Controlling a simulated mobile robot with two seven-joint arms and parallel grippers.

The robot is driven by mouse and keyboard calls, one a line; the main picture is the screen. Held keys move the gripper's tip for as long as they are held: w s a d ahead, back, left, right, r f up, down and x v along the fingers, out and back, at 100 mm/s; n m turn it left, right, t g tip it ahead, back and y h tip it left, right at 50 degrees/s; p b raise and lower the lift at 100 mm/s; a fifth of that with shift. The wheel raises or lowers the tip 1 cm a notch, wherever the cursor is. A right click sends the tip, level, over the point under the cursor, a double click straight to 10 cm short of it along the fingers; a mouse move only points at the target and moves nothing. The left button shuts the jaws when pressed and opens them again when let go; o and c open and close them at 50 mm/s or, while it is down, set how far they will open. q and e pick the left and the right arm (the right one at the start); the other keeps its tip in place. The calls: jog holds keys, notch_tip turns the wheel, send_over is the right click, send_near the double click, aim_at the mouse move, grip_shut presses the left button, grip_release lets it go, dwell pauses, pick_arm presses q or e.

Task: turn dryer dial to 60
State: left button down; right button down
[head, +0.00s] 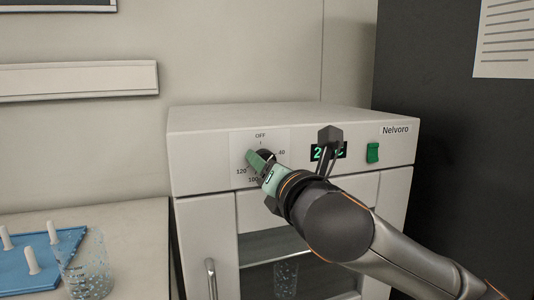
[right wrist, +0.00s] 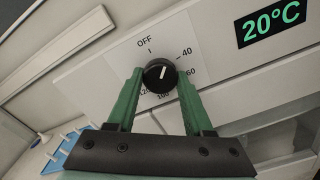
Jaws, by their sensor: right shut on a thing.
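The dryer (head: 290,118) is a white cabinet with a black round dial (right wrist: 160,76) on its front panel. The printed scale around the dial reads OFF, 40, 60, 100 and 120. The dial's white mark points between OFF and 40 in the right wrist view. My right gripper (right wrist: 159,80) has its green fingers on either side of the dial and is shut on it. In the head view my right gripper (head: 261,161) covers part of the dial and scale. The display (right wrist: 271,22) reads 20°C. My left gripper is not in view.
A green switch (head: 373,152) sits right of the display. Below is the dryer's glazed door with a handle (head: 211,279). A blue rack with white pegs (head: 40,248) and a clear speckled beaker (head: 88,268) stand on the counter at left.

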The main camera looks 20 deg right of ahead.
pick_arm(q)
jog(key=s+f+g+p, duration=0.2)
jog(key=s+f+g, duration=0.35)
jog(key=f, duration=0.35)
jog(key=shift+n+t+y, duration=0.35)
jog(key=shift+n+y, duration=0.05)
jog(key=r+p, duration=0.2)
jog(key=p, duration=0.1)
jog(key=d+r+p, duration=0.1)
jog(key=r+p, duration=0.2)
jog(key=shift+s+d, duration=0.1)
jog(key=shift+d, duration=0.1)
pick_arm(e)
jog(key=m, duration=1.5)
jog(key=shift+r, duration=0.1)
jog(key=c, duration=0.5)
grip_release()
jog(key=shift+o, duration=1)
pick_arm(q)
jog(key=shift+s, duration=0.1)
